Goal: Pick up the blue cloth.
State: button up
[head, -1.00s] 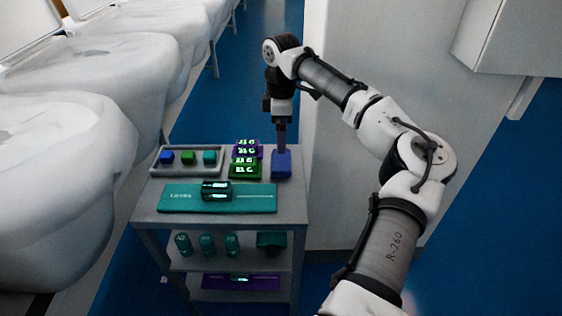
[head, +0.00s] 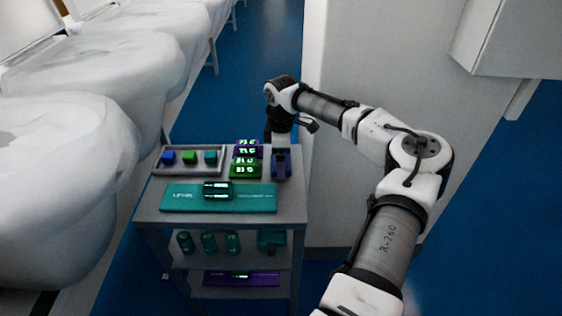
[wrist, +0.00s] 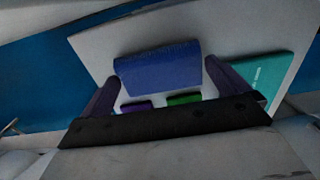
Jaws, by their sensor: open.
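The blue cloth (head: 281,173) is a small, folded, block-like bundle at the right end of the cart's top. In the wrist view the cloth (wrist: 158,70) shows as a wide blue roll on the pale surface. My gripper (head: 282,157) is lowered over it, pointing down, with its fingers partly hiding it in the head view. In the wrist view my gripper (wrist: 162,76) is open, with one dark purple finger near each end of the cloth. I cannot tell whether the fingers touch it.
Left of the cloth stand purple (head: 247,147) and green (head: 245,169) lit blocks. A grey tray (head: 158,171) with small coloured cubes is at the left. A teal board (head: 250,199) lies in front. A pale wall panel (head: 345,200) rises close on the right.

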jog(key=c, duration=0.7)
jog(key=shift+r, duration=0.15)
notch_tip(320, 180, up, 20)
jog(key=b, duration=0.2)
